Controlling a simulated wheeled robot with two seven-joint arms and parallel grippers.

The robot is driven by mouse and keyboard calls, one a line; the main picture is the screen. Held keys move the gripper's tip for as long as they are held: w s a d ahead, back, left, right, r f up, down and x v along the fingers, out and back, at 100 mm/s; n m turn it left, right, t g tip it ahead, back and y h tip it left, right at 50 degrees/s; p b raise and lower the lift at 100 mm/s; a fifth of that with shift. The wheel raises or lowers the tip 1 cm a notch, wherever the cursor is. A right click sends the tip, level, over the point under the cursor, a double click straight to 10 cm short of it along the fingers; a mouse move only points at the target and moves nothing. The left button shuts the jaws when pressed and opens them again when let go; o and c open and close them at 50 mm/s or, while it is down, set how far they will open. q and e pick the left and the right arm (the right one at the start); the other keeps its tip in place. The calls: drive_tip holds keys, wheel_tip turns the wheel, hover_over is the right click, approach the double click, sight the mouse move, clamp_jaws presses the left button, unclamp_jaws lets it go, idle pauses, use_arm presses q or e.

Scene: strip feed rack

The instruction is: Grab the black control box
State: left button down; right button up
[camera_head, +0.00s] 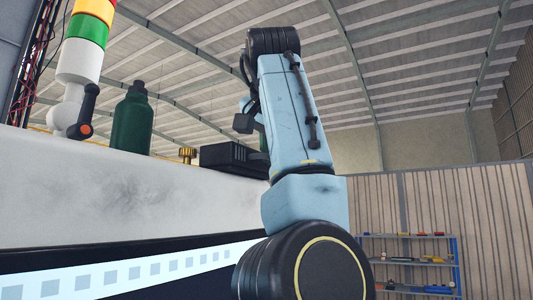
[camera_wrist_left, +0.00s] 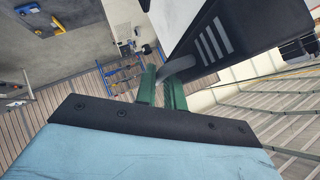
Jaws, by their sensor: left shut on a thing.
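The black control box (camera_head: 229,157) lies on the pale ledge in the head view, left of my blue arm, which covers its right end. In the left wrist view the box (camera_wrist_left: 238,38) is large at the top right, with pale slanted stripes and a grey curved handle (camera_wrist_left: 180,68). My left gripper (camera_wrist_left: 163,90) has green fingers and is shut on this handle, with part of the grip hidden. In the head view the fingers are mostly hidden behind my arm. My right gripper is in neither view.
A dark green bottle (camera_head: 133,118) and a small brass part (camera_head: 187,154) stand left of the box on the pale ledge (camera_head: 110,205). A signal tower (camera_head: 86,40) rises at the far left. A shelf rack (camera_head: 408,262) with small coloured items stands away at right.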

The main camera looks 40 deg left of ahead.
use_arm(q)
drive_tip(key=c, duration=1.4)
unclamp_jaws()
drive_tip(key=shift+s, duration=0.1)
drive_tip(key=v, duration=1.3)
drive_tip(key=shift+d+b, duration=0.15)
drive_tip(key=shift+b, duration=0.2)
